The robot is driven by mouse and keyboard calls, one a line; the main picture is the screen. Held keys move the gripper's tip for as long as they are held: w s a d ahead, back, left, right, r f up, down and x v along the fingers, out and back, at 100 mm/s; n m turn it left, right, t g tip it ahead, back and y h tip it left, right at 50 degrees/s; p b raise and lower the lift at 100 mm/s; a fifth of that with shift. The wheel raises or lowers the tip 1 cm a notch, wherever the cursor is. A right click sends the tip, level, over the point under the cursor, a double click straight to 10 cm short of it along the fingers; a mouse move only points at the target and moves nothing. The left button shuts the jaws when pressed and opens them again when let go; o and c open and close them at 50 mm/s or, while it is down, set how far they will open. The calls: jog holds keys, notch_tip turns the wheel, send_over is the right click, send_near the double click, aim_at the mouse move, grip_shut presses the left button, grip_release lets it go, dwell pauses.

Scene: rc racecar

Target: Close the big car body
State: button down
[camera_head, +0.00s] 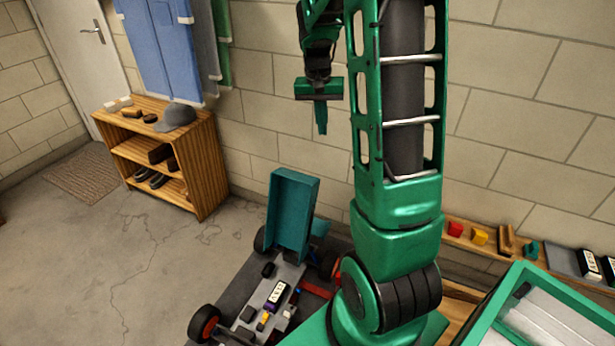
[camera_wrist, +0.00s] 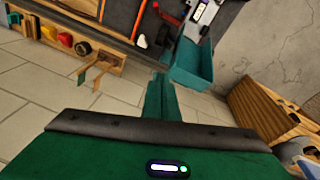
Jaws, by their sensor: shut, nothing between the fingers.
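The big car body (camera_head: 293,214) is a teal, box-like shell. It stands tilted up and open at the far end of the car chassis (camera_head: 250,292), near the wall. It also shows in the wrist view (camera_wrist: 195,66), upper right of centre, with the chassis above it. My gripper (camera_head: 321,128) is shut and empty, high in front of the wall and pointing down, above the raised body and apart from it. In the wrist view its closed fingers (camera_wrist: 162,92) point up the picture toward the body's edge. My arm hides the right part of the car in the head view.
A wooden shelf (camera_head: 207,165) with a cap and shoes stands left of the car. A wall shelf (camera_head: 470,243) with small blocks runs at the right, behind a green-framed case (camera_head: 560,310). Open concrete floor (camera_head: 110,270) lies left of the car.

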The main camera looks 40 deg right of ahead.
jog(key=w+d+f+m, duration=0.1)
jog(key=w+d+f, duration=0.5)
jog(key=f, duration=0.4)
jog(key=w+d+f+m, duration=0.1)
jog(key=w+d+f, duration=0.3)
jog(key=w+f, duration=0.45)
jog(key=w+d+f+m, duration=0.1)
jog(key=w+d+f, duration=0.4)
jog(key=f, duration=0.5)
notch_tip(320, 180, down, 10)
jog(key=w+d, duration=0.1)
jog(key=w, duration=0.1)
jog(key=shift+s+a+t+h, duration=0.2)
jog(key=shift+s+a, duration=0.1)
jog(key=shift+a, duration=0.55)
jog(key=shift+s+a+t+h, duration=0.1)
jog(key=shift+s+a+t, duration=0.15)
jog(key=shift+a, duration=0.55)
jog(key=shift+s+r, duration=0.1)
